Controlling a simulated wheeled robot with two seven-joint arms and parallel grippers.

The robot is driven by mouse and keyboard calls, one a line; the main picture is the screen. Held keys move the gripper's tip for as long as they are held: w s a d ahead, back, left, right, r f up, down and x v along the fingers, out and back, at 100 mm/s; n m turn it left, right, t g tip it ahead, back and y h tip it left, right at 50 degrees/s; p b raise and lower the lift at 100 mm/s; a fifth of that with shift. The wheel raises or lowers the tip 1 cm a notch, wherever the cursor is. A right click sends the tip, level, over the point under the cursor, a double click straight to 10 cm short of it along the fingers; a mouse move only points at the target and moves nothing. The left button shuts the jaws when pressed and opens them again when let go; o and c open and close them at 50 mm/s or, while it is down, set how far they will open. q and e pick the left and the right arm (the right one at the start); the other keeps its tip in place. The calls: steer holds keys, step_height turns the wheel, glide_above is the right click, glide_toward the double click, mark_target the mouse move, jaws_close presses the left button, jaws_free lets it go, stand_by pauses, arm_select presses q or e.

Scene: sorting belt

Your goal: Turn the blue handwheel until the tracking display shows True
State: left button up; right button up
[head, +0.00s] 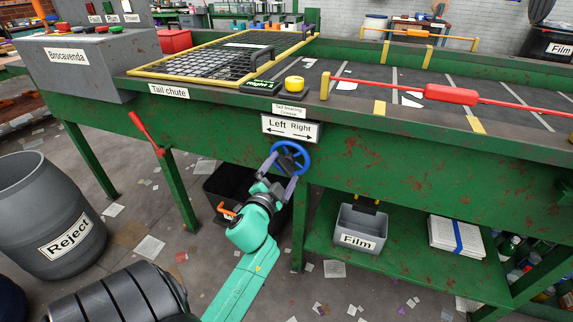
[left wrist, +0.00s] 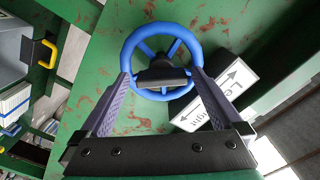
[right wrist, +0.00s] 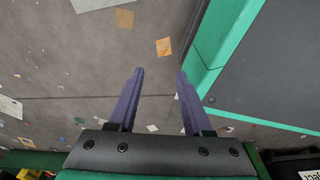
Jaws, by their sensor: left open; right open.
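The blue handwheel (head: 290,145) sits on the green side of the belt frame, under a sign with arrows marked Left and Right (head: 290,128). My left gripper (head: 284,168) is at the wheel. In the left wrist view its open fingers (left wrist: 161,74) stand at either side of the lower part of the wheel (left wrist: 160,28); I cannot tell whether they touch the rim. The tracking display (head: 262,86) on the frame's top edge shows green text that looks like Right. My right gripper (right wrist: 160,72) is open and empty above the floor, outside the head view.
A yellow button (head: 294,83) stands beside the display. A red bar (head: 450,95) crosses above the belt. A grey Reject barrel (head: 48,215) stands at left, a black bin (head: 225,185) behind my left arm, and a Film bin (head: 361,228) on the lower shelf.

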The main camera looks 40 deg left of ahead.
arm_select(q)
steer(key=shift+s+r, duration=0.15)
steer(key=shift+s, duration=0.05)
steer(key=shift+d, duration=0.1)
steer(key=c, duration=1.2)
steer(key=shift+c, duration=0.2)
steer(key=shift+r+n+p, duration=0.2)
steer(key=shift+n+p, duration=0.5)
steer(key=shift+p, duration=0.05)
steer(key=shift+f, duration=0.15)
arm_select(e)
steer(key=s, duration=0.2)
steer(key=s+d, duration=0.1)
steer(key=shift+s+f, duration=0.3)
steer(key=shift+s, duration=0.1)
arm_select(q)
steer(key=o, duration=1.2)
